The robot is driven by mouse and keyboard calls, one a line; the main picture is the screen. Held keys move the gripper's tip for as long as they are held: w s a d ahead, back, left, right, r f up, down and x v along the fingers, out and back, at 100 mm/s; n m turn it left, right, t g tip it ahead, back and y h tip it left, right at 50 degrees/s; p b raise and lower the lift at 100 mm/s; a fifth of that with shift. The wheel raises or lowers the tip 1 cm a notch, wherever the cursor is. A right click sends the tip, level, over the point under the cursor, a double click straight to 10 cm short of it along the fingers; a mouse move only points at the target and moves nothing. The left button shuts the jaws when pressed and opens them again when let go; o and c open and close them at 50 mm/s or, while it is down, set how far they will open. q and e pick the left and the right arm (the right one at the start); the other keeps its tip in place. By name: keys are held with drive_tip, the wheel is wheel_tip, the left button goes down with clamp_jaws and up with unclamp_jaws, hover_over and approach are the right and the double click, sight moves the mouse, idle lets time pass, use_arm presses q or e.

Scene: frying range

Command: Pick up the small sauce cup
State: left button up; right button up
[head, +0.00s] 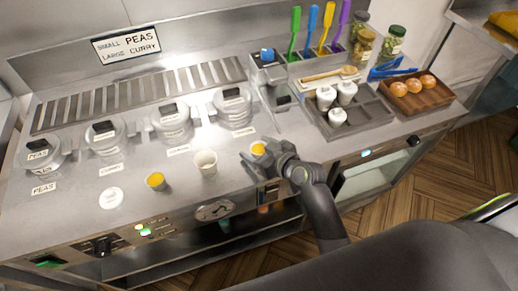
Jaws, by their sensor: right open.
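A small cup with yellow contents (258,148) stands on the steel counter by the front edge, right of centre. My right gripper (257,157) is open at this cup, with its fingers close around or beside it. The gripper partly hides the cup, and I cannot tell whether they touch. A second small cup with yellow contents (155,181) stands further left. My left gripper is not in view.
Several lidded containers (173,124) stand in a row behind the cups. A white round lid or disc (111,198) lies at left. At right are a dark tray (357,128) with white cups and a wooden tray (444,94) with buns. Counter between the cups is clear.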

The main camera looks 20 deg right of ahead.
sight(255, 150)
drive_tip(key=shift+w+a+f, duration=0.25)
drive_tip(key=shift+w+f, duration=0.05)
drive_tip(key=shift+w, duration=0.3)
drive_tip(key=c, duration=0.9)
wheel_tip(255, 150, up, 10)
